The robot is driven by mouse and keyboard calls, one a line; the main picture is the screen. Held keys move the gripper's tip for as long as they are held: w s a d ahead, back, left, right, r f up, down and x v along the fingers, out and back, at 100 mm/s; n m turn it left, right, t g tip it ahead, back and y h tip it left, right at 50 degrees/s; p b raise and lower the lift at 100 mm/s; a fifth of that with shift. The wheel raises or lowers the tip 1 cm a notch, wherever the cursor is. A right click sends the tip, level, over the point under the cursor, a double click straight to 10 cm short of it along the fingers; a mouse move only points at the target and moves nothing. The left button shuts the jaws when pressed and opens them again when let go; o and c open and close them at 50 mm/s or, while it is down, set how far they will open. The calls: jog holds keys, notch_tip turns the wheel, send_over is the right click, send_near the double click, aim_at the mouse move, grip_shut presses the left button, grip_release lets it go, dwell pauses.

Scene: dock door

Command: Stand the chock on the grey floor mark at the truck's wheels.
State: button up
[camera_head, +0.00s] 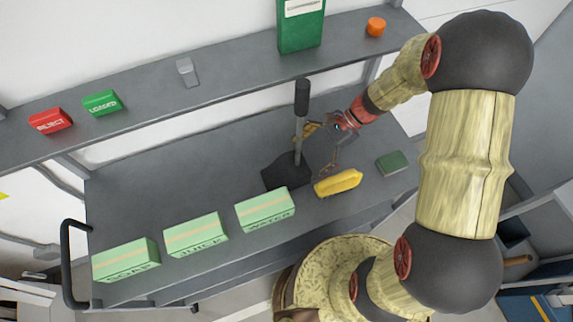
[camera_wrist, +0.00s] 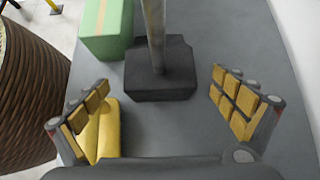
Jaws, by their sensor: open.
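The chock (camera_head: 283,175) is a black block with a tall grey post and a black grip (camera_head: 301,97) on top. It stands upright on the grey cart top, behind the green WATER box. In the wrist view the chock (camera_wrist: 160,84) is straight ahead, its post rising out of the top edge. My gripper (camera_head: 322,147) is open and empty, just right of the post. In the wrist view its fingers (camera_wrist: 161,96) are spread wide on either side of the block's near side, with nothing between them. The grey floor mark and the truck's wheels are not in view.
Green boxes (camera_head: 196,235) line the cart's (camera_head: 170,180) front edge. A yellow object (camera_head: 338,183) lies close by, under the left finger in the wrist view. A dark green block (camera_head: 392,162) is farther right. A shelf (camera_head: 150,108) runs behind. The cart's left middle is clear.

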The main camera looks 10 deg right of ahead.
aim_at(295, 166)
jog(key=x, duration=0.6)
jog(key=shift+s+a, duration=0.15)
jog(key=shift+a, duration=0.15)
jog(key=shift+c, duration=0.9)
jog(key=c, duration=1.9)
jog(key=shift+r, duration=0.1)
jog(key=shift+c, duration=0.4)
